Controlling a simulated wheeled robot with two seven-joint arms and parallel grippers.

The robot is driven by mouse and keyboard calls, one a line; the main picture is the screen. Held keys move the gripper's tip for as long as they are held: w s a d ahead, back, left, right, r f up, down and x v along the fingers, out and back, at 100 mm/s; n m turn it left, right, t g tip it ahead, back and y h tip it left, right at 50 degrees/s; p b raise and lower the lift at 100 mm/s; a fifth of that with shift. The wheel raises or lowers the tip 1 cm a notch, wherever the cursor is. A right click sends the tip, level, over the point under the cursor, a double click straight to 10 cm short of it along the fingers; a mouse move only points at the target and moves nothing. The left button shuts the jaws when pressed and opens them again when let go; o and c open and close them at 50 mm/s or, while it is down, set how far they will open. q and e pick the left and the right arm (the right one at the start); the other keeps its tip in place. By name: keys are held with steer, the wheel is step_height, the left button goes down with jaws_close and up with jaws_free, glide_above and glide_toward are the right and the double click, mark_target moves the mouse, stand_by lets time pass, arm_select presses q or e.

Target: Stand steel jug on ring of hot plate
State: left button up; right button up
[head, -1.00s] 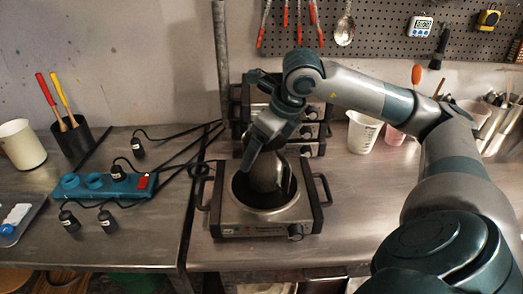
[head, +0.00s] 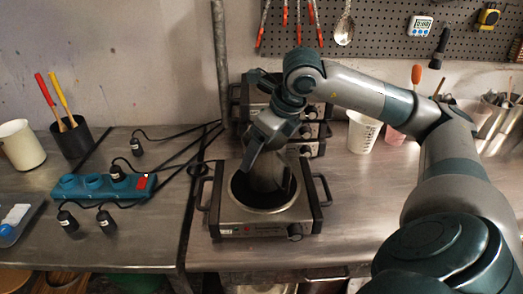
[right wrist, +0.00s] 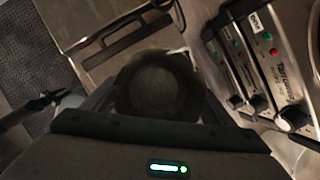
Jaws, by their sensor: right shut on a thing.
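The steel jug (head: 266,178) is a grey metal vessel over the dark round ring (head: 244,194) of the front hot plate (head: 265,231). My right gripper (head: 268,152) comes down from above and is shut on the jug, hiding part of it. In the right wrist view, the round jug (right wrist: 155,88) sits between the fingers of the gripper (right wrist: 152,100). I cannot tell whether the jug's base touches the ring or hangs just above it. My left gripper is in neither view.
More hot plates (head: 310,131) are stacked close behind. A blue power strip (head: 100,187) with black plugs and cables lies to the left. A white beaker (head: 362,132) stands behind right. The metal table right of the hot plate (head: 350,215) is clear.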

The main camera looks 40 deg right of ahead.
steer(key=shift+s+d+f+b, duration=0.1)
steer(key=shift+f+b, duration=0.2)
stand_by(0.4)
